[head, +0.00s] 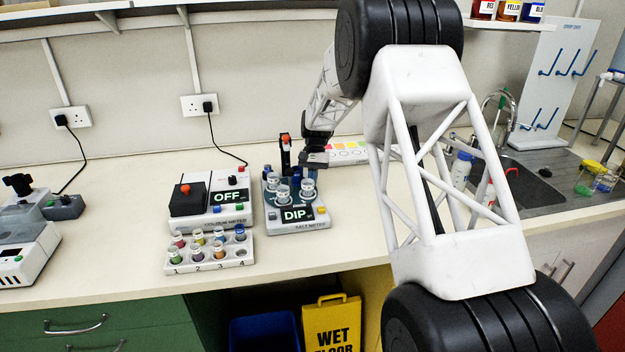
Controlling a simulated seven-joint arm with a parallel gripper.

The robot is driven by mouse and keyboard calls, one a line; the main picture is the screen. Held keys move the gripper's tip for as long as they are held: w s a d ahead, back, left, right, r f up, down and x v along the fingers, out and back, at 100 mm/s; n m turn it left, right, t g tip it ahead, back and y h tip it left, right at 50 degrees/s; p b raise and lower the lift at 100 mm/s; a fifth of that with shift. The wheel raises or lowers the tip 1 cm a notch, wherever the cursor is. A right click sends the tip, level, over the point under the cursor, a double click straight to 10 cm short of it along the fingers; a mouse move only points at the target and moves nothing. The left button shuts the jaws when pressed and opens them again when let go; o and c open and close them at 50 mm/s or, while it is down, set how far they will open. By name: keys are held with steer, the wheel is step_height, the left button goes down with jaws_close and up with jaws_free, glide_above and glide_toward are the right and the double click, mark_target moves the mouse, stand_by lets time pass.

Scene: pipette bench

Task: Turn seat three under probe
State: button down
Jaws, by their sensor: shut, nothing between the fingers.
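The salt meter (312,225) stands on the bench at the middle, its panel reading "DIP". On top of it is a round turntable (270,203) with several clear cups (283,194) in its seats and blue pieces toward the back. A dark upright post with an orange top (285,148), seemingly the probe's, rises behind the cups. Seat numbers are too small to read, so I cannot tell which seat is under the probe. My gripper (314,160) is shut and empty, just above the back right of the meter. It hides part of that side; contact cannot be told.
A colour meter (225,212) reading "OFF" stands close on the left, with a rack of capped vials (210,258) before it. A card with coloured spots (348,150) lies behind my gripper. A sink (525,180) and bottles are at right. Bench front is clear.

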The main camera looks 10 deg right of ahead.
mark_target(307, 198)
steer(key=shift+s+m, duration=0.35)
steer(key=shift+m, duration=0.15)
steer(key=shift+s+m+t+y, duration=0.3)
steer(key=shift+s+m+y, duration=0.2)
steer(key=shift+s+m, duration=0.45)
steer(key=shift+s+a+m+t+y, duration=0.2)
steer(key=shift+s+m, duration=0.2)
steer(key=shift+m, duration=0.4)
steer(key=shift+s+a+m+t+y, duration=0.1)
steer(key=shift+s+m+t+y, duration=0.2)
steer(key=shift+m, duration=0.45)
steer(key=shift+s+a+m+t, duration=0.25)
steer(key=shift+s+m, duration=0.2)
steer(key=shift+m, duration=0.3)
steer(key=shift+s+a+m+t, duration=0.2)
steer(key=shift+s+m, duration=0.2)
steer(key=shift+m, duration=0.35)
steer(key=shift+s+a+m+t+y, duration=0.35)
steer(key=shift+s+a+m, duration=0.15)
steer(key=shift+m, duration=0.5)
